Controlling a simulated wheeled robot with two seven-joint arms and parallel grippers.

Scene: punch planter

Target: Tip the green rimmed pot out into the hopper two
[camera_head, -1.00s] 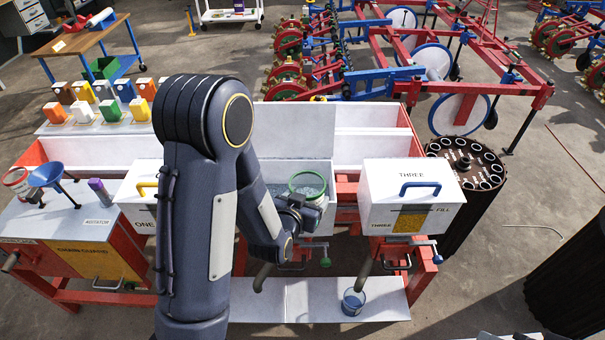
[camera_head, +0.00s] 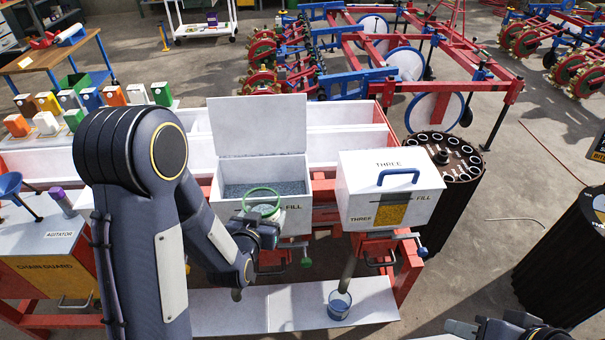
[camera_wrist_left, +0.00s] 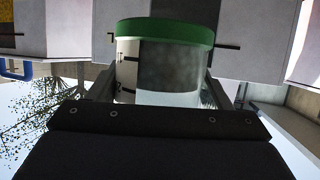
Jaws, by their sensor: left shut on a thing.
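The green rimmed pot (camera_head: 264,210) is a clear vessel with a green rim, at the front edge of hopper two. My left gripper (camera_head: 256,228) is shut on it from the front. In the left wrist view the green rim (camera_wrist_left: 165,31) crosses the top and grey matter shows through the clear wall. I cannot tell the pot's exact tilt. Hopper two (camera_head: 293,222) is a white box with its lid (camera_head: 258,125) raised and grey granules inside. Part of my right gripper (camera_head: 508,330) shows at the bottom right edge; its jaws are not clear.
Hopper three (camera_head: 365,190), closed with a blue handle, stands right of hopper two. My left arm hides the area left of hopper two. Dark drums stand at the right.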

